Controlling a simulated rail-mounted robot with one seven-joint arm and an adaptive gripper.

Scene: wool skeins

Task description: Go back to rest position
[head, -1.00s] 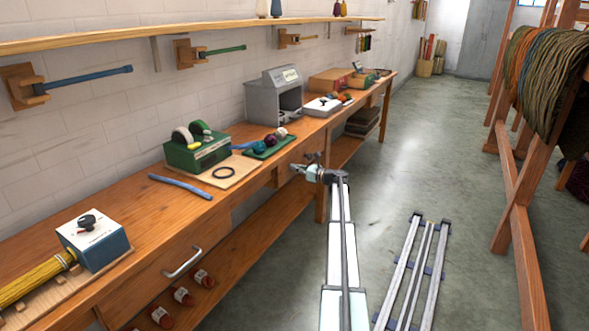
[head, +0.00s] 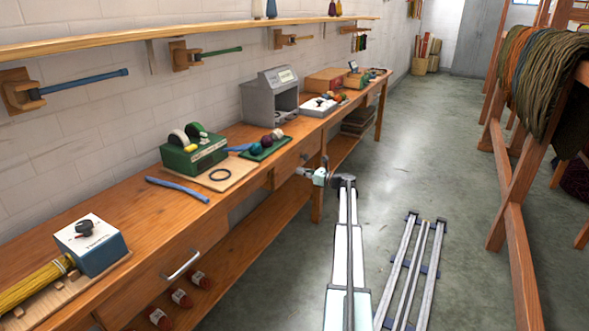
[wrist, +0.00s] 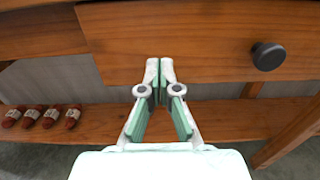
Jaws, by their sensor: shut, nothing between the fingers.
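My gripper (wrist: 159,72) shows in the wrist view with its two pale green fingers together and nothing between them. It points at the wooden front of the workbench, over a drawer (wrist: 195,35) with a dark round knob (wrist: 268,56). In the head view my gripper (head: 302,171) is small, at the end of my arm in front of the bench's edge. Whether its fingertips touch the bench front cannot be told.
The wooden workbench (head: 110,232) runs along the left wall, with a blue rod (head: 177,189), a green machine (head: 193,152) and a grey box (head: 268,100) on it. Red-brown skeins (wrist: 42,117) lie on the lower shelf. A wooden rack (head: 515,235) stands right.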

